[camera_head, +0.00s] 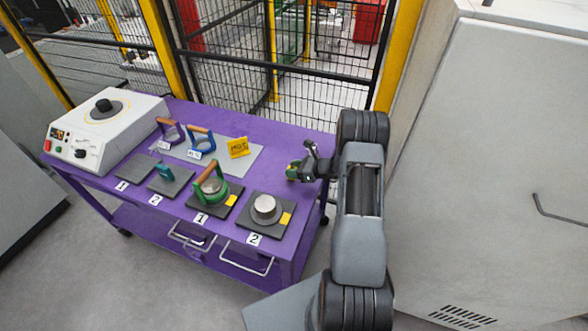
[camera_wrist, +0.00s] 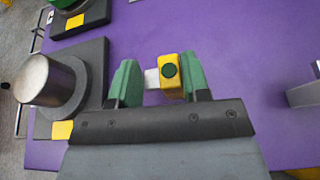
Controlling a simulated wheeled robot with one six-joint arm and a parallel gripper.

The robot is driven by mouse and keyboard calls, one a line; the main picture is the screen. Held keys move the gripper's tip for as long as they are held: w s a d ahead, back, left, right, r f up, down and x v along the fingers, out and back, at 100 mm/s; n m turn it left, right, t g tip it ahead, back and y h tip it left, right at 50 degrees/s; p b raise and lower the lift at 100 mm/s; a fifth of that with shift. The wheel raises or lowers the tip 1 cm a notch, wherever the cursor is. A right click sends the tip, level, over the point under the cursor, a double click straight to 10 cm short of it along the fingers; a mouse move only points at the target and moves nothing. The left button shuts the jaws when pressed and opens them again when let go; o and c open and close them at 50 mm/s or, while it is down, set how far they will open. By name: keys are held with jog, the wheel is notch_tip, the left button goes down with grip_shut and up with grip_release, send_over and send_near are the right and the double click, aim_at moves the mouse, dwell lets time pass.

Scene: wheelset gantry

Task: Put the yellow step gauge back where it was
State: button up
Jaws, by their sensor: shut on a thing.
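My gripper (camera_head: 303,164) is at the right end of the purple table, its green fingers seen from the side. In the wrist view my gripper (camera_wrist: 161,88) is shut on a small yellow block, the yellow step gauge (camera_wrist: 164,62), with a dark green round spot and a pale silver part at its left. The gauge lies against the right finger; its lower part is hidden by the gripper. Its place of rest cannot be told.
A large grey cabinet (camera_head: 490,170) stands at the right.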

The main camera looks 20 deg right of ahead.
jog(key=shift+f, duration=0.1)
jog(key=o, duration=1)
